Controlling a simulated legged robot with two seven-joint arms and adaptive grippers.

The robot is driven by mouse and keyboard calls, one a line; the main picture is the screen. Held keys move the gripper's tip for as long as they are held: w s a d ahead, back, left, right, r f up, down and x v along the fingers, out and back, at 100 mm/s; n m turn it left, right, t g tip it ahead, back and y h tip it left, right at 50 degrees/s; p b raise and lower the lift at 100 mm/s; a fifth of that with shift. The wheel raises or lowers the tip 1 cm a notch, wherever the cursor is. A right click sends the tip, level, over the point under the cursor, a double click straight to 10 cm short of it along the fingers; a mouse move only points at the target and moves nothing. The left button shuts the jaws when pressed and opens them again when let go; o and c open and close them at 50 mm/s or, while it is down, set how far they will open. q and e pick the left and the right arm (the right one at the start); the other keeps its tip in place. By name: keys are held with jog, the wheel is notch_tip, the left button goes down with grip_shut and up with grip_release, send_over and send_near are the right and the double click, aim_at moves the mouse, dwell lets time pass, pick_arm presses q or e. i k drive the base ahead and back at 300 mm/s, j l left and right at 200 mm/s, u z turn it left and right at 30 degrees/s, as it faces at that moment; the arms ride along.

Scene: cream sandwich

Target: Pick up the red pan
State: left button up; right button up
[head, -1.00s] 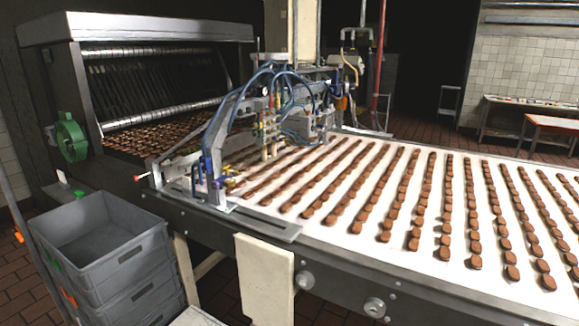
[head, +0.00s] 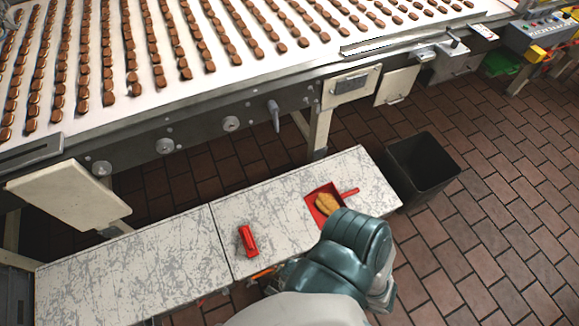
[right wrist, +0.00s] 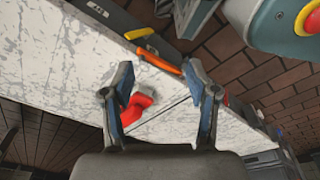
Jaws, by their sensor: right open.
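The red pan (head: 317,192) lies on the right part of the scratched white table in the head view, its handle pointing right. A golden-brown piece (head: 327,204) lies in it. My teal right arm reaches in from below, close in front of the pan, and its gripper is hidden there. In the right wrist view my right gripper (right wrist: 163,95) is open, with a red object (right wrist: 138,104) showing beyond and between its fingers. I cannot tell whether it touches that object. My left gripper is not in view.
A small red object (head: 248,241) lies left of the pan on the white table (head: 150,262). A black bin (head: 423,168) stands right of the table. The conveyor (head: 215,85) with rows of brown pieces runs behind. Orange (right wrist: 159,61) and yellow (right wrist: 139,33) items lie near the table edge.

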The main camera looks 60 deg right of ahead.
aim_at(323, 201)
jog(key=z, duration=2.45)
